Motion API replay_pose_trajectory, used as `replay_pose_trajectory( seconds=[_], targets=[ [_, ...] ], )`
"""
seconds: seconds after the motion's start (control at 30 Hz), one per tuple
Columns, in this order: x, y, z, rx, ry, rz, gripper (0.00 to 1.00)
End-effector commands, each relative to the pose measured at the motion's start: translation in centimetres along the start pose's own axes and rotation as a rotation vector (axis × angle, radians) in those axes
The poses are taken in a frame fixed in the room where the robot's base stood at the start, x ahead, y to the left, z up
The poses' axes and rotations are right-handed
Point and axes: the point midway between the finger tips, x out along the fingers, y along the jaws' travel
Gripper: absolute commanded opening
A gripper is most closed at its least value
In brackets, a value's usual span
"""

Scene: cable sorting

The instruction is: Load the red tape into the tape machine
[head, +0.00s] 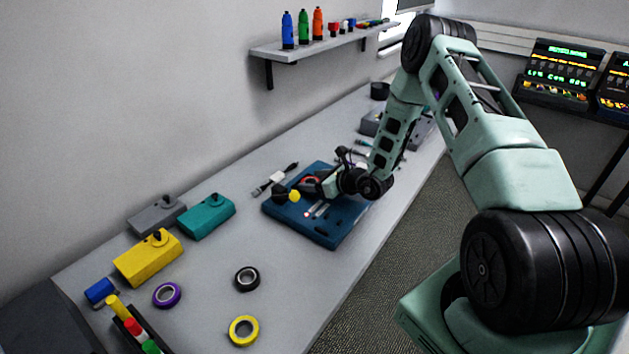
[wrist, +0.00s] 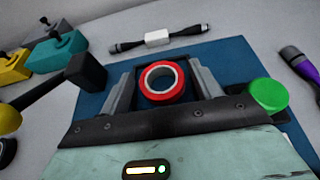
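The red tape (wrist: 162,83) is a red ring with a pale inner rim. It lies between the two grey fingers of my gripper (wrist: 162,66) in the wrist view, with dark gaps at its sides. The fingers are apart and do not visibly press on it. In the head view the red tape (head: 309,181) is partly hidden beside my gripper (head: 318,186), low over the blue board. The tape machine seems to be this blue board (head: 338,229) with black parts on it; a yellow knob (head: 295,197) and a green knob (wrist: 268,93) show near my gripper.
Yellow (head: 148,258), teal (head: 207,218) and grey (head: 157,215) boxes stand left of the board. Purple (head: 167,295), black (head: 247,279) and yellow (head: 244,331) tape rolls lie at the table's near end. A cable (head: 275,178) lies behind the board. The table between board and rolls is clear.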

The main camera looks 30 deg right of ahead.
Motion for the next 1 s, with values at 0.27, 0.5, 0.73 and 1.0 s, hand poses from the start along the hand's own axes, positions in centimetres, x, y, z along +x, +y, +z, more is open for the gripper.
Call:
replay_pose_trajectory(
  seconds=[0.27,0.5,0.73,1.0],
  targets=[
    [0.0,0.0,0.1,0.000,0.000,0.000,0.70],
    [-0.7,0.0,1.7,0.000,0.000,0.000,0.70],
    [-5.6,-0.2,0.9,0.000,0.000,-0.004,0.70],
    [-10.7,-0.1,1.0,0.000,0.000,-0.003,0.70]
  ],
)
